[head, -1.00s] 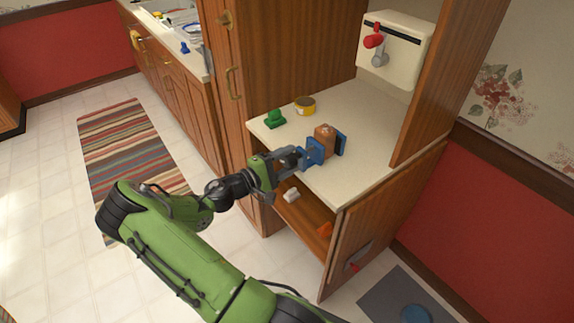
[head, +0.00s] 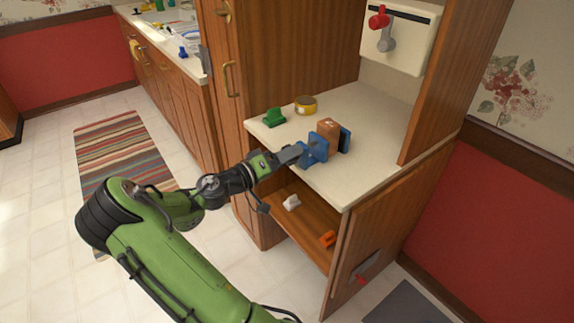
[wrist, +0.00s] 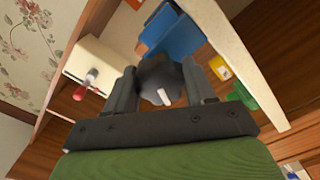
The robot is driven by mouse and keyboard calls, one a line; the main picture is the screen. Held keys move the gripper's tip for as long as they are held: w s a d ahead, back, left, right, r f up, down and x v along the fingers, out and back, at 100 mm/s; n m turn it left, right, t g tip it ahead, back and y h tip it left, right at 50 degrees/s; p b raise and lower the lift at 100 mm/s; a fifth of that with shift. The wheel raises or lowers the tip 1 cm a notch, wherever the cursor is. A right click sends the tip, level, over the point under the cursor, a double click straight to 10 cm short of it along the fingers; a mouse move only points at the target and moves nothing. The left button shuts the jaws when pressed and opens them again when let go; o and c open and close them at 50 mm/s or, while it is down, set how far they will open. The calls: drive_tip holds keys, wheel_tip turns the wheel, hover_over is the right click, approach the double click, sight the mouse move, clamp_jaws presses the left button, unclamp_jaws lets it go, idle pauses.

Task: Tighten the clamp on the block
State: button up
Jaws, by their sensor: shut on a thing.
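The blue clamp (head: 312,150) stands on the cream counter with its jaws on either side of the brown block (head: 328,129). I cannot tell whether both jaws touch the block. My gripper (head: 293,155) is at the clamp's near end, over the counter's front edge. In the wrist view, my gripper (wrist: 162,88) is shut on a dark grey knob (wrist: 158,72) with a white mark, in front of the blue clamp (wrist: 178,36). The knob is largely hidden by my gripper in the head view.
A green object (head: 267,118) and a yellow tape roll (head: 305,105) sit on the counter (head: 365,165). The open shelf below holds a white piece (head: 291,202) and an orange piece (head: 328,239). A wooden panel (head: 440,80) bounds the right side.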

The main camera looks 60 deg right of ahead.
drive_tip(key=shift+f+m+b, duration=0.15)
drive_tip(key=shift+m+b, duration=0.2)
drive_tip(key=shift+m, duration=0.7)
drive_tip(key=shift+f+m+b, duration=0.1)
drive_tip(key=shift+m+b, duration=0.2)
drive_tip(key=shift+m, duration=0.75)
drive_tip(key=o, duration=1)
drive_tip(key=shift+r, duration=0.1)
drive_tip(key=shift+a, duration=0.15)
drive_tip(key=p+v, duration=0.3)
drive_tip(key=v, duration=1.2)
drive_tip(key=shift+w+a, duration=0.15)
drive_tip(key=shift+a, duration=0.15)
